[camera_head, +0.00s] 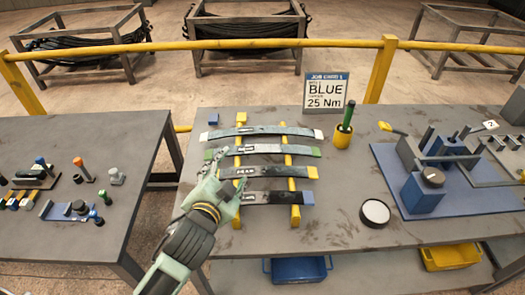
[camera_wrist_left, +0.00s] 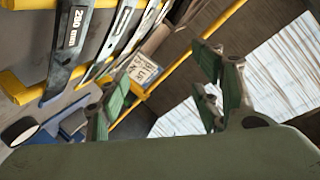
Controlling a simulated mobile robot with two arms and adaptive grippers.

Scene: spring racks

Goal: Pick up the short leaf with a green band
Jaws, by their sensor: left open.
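The leaf with green end bands (camera_head: 270,149) lies across two yellow rails (camera_head: 295,215), second from the back in a row of dark leaves. My left gripper (camera_head: 222,174) is open and empty, over the left ends of the leaves, and overlaps the left part of the green-banded leaf's neighbours. In the left wrist view its two green-padded fingers (camera_wrist_left: 163,88) stand wide apart with nothing between them. My right gripper is not in view.
Behind is a white-banded leaf (camera_head: 265,132); in front are a yellow-banded leaf (camera_head: 275,172) and a blue-banded leaf (camera_head: 275,198). A sign reading BLUE 25 Nm (camera_head: 326,92), a yellow cup with a green-handled tool (camera_head: 343,135) and a blue fixture (camera_head: 425,190) stand right.

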